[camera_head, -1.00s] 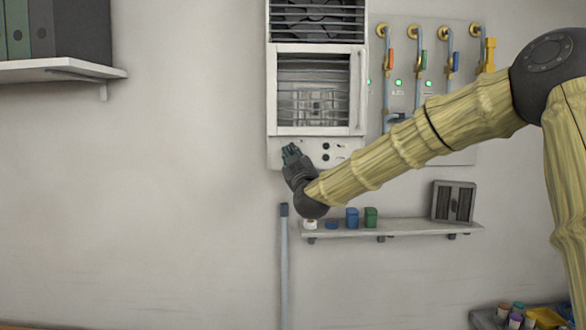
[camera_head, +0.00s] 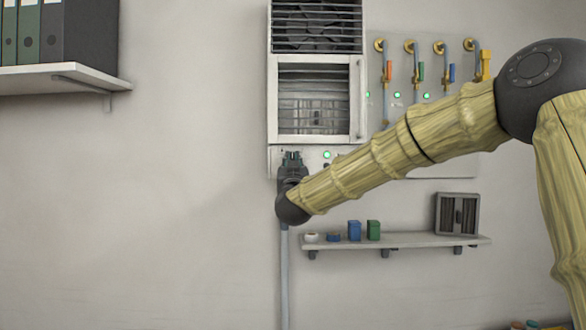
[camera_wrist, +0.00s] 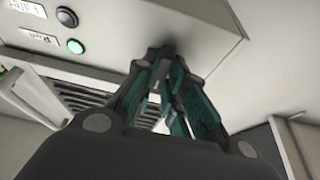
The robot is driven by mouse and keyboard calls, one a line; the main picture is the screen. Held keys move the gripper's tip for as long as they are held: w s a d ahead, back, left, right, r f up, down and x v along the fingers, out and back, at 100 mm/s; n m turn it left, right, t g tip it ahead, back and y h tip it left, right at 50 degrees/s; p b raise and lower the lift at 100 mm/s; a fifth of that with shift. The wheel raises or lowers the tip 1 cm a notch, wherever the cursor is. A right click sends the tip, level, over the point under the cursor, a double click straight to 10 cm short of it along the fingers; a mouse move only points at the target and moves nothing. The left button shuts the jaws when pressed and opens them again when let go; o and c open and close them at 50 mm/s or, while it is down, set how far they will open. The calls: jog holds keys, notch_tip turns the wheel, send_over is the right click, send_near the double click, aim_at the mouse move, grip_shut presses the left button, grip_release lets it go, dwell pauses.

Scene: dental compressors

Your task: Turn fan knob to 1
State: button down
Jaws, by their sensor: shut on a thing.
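The white wall unit (camera_head: 273,100) has fan grilles and a lower control panel (camera_head: 306,153). My gripper (camera_head: 291,156) is at the left part of that panel, fingers pointing up in the head view. In the wrist view, my gripper's teal-padded fingers (camera_wrist: 166,62) are closed together at the panel face (camera_wrist: 200,22). They are shut on the fan knob, which the fingers hide; its pointer and setting cannot be read. A green lamp (camera_wrist: 75,46) labelled Run is lit, and a dark lamp (camera_wrist: 67,17) is beside it.
Several pipes with coloured valve handles (camera_head: 451,73) are right of the unit. A small shelf (camera_head: 400,241) below holds coloured containers and a grey box (camera_head: 457,214). A vertical pipe (camera_head: 284,275) runs below my gripper. A binder shelf (camera_head: 60,78) is at upper left.

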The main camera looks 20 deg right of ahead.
jog(key=shift+r, duration=0.1)
jog(key=c, duration=1.5)
grip_release()
jog(key=v, duration=1.2)
